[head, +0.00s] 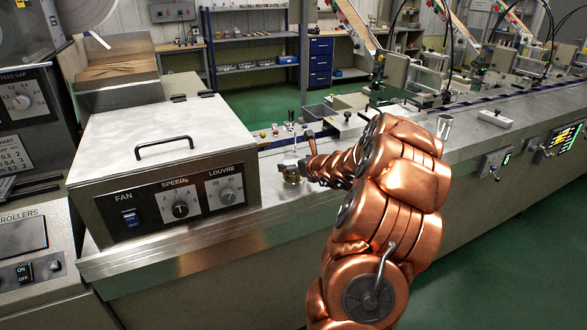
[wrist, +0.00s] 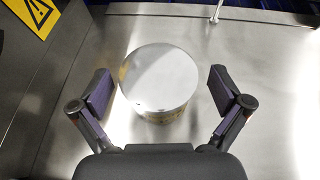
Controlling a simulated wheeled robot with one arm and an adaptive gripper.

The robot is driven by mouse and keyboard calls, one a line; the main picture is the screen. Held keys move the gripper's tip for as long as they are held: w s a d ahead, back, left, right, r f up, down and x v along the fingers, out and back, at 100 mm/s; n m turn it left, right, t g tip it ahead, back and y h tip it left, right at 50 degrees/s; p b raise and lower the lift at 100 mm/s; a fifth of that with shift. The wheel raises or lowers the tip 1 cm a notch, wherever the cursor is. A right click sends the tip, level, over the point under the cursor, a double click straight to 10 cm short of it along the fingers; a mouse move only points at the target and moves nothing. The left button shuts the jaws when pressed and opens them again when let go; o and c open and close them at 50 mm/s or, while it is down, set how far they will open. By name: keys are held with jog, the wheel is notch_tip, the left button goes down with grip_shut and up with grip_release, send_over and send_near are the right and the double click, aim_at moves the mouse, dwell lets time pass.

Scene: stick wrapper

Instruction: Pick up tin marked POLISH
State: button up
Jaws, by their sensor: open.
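In the wrist view a round tin (wrist: 158,80) with a plain silvery lid stands upright on the steel surface. A little yellowish side shows below its lid; no marking can be read. My gripper (wrist: 162,88) is open, with one finger on each side of the tin and a gap on both sides. In the head view a small tin (head: 291,174) shows on the bench beside the end of my copper arm, partly hidden by my gripper (head: 290,163).
A fan control box (head: 165,150) with a handle stands left of the tin. Small bottles (head: 275,130) stand behind it. The steel bench (head: 265,213) has bare room in front. A yellow warning label (wrist: 38,12) is at the wrist view's upper left.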

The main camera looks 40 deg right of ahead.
jog(key=shift+w+f, duration=0.2)
jog(key=shift+w, duration=0.3)
jog(key=c, duration=1.4)
